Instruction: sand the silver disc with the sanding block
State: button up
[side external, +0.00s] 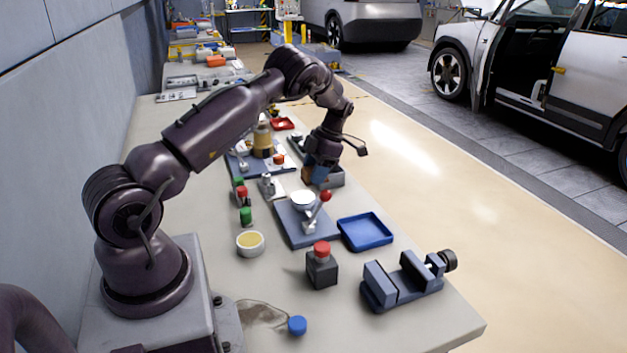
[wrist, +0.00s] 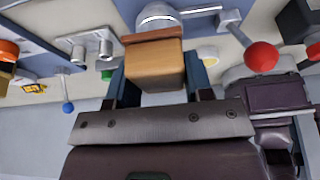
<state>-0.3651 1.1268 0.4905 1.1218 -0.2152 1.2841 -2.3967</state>
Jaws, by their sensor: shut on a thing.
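The silver disc (side external: 302,198) sits on a fixture with a blue base plate (side external: 296,229) in the middle of the bench. It also shows at the top of the wrist view (wrist: 157,14), partly cut off. My gripper (side external: 317,171) is shut on the sanding block (wrist: 155,66), a light wooden block with a reddish-brown strip on its far face. In the side view the block (side external: 307,175) is partly hidden by the fingers and appears above and beyond the disc, with a small gap. The wrist view does not settle the distance.
A red-knobbed lever (side external: 326,196) stands close beside the disc. A blue tray (side external: 365,232), a black box with a red button (side external: 321,265), a vise (side external: 405,280) and a yellow-filled cup (side external: 250,243) surround the fixture. The bench's front right corner is clear.

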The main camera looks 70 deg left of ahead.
jog(key=shift+r, duration=1.9)
